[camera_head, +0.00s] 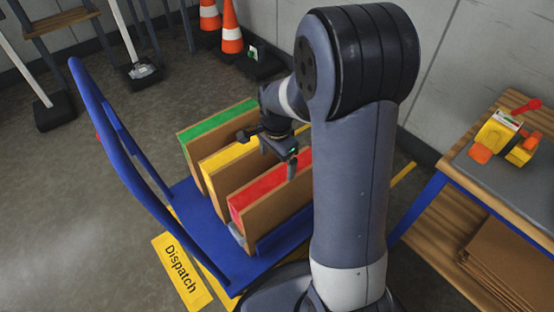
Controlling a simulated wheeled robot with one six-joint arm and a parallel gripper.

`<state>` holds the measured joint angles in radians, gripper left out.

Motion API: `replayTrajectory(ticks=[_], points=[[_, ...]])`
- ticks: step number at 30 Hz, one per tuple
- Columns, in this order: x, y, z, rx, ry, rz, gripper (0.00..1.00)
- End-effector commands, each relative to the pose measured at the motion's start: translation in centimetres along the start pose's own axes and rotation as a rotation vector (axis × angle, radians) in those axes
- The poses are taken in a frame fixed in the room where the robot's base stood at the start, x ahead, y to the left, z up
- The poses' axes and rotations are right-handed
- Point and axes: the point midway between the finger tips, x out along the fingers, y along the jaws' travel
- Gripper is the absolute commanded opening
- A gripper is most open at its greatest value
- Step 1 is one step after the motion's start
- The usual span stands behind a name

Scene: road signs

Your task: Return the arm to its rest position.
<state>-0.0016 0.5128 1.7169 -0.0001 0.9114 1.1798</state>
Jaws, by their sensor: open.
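My gripper (284,158) hangs at the end of my bent arm, above the cart and close to the yellow-topped and red-topped boards. Its fingers are apart, and I see nothing between them. My upper arm hides part of the area to its right. A blue cart (250,268) carries three upright brown boards in a row: one with a green top edge (217,122), one with a yellow top edge (222,160) and one with a red top edge (262,192).
A yellow floor label reading "Dispatch" (181,271) lies beside the cart. Orange cones (231,38) and post bases (141,73) stand at the back. A workbench (500,190) at right holds a yellow and red tape dispenser (502,132). Grey floor at left is clear.

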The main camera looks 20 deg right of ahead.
Motion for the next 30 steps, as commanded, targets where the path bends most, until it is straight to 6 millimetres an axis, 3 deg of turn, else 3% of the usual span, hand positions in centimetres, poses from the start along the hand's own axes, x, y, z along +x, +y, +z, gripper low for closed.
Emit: replayTrajectory(ticks=[8, 18, 24, 27, 30], points=[[1.4, 0.0, 0.0, 0.0, -0.001, 0.002, 0.93], [7.7, 0.1, 0.0, 0.0, -0.002, 0.004, 0.93], [10.4, 0.0, 0.0, 0.0, -0.001, 0.002, 0.93], [11.1, 0.0, 0.0, 0.0, -0.001, 0.001, 0.93], [10.3, 0.0, 0.0, 0.0, 0.0, 0.0, 0.93]])
